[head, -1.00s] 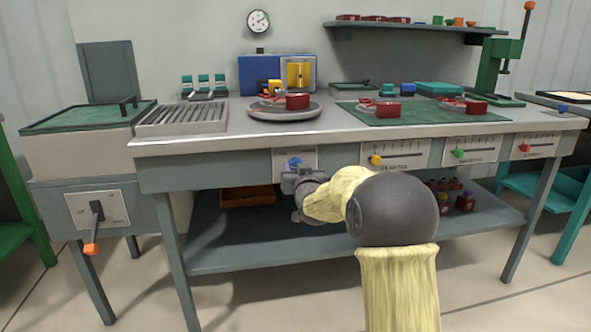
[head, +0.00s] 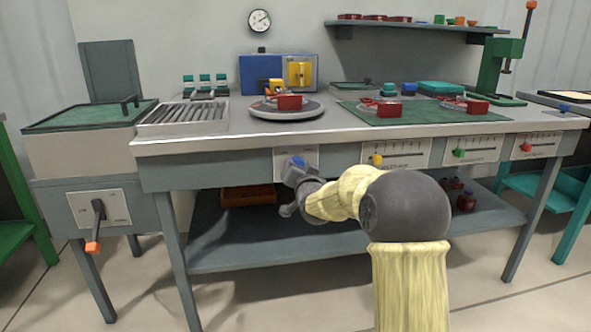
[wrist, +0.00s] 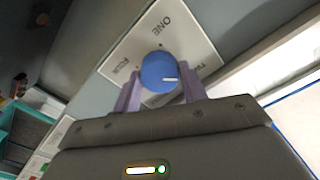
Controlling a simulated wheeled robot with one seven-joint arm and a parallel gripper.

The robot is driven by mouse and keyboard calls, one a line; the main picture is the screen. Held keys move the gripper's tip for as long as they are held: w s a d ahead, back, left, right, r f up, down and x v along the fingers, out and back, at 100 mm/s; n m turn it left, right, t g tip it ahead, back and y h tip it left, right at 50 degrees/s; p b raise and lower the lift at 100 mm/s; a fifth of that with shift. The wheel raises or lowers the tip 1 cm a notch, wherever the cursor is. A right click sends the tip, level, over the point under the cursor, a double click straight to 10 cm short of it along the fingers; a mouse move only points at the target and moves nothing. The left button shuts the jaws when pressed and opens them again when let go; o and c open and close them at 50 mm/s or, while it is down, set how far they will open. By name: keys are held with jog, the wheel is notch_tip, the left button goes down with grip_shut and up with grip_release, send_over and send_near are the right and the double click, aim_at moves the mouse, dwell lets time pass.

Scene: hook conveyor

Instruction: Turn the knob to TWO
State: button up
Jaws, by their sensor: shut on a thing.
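The blue round knob (head: 297,161) sits on a white plate (head: 312,156) on the bench's front panel. In the wrist view the knob (wrist: 157,68) carries a white mark that points to the picture's right. ONE reads at the top of the plate (wrist: 140,38) there. In the head view my gripper (head: 297,180) is just below the knob, tilted.
Three slider panels line the bench front to the right, with yellow (head: 377,159), green (head: 459,153) and red (head: 526,147) handles. A round turntable (head: 287,115) with a red item stands above the knob. An orange bin (head: 248,195) is on the lower shelf. An orange-tipped lever (head: 93,246) is at left.

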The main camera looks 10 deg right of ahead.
jog(key=o, duration=1)
jog(key=shift+s, duration=0.15)
jog(key=s+p, duration=0.3)
jog(key=s, duration=1.4)
jog(key=shift+p, duration=0.35)
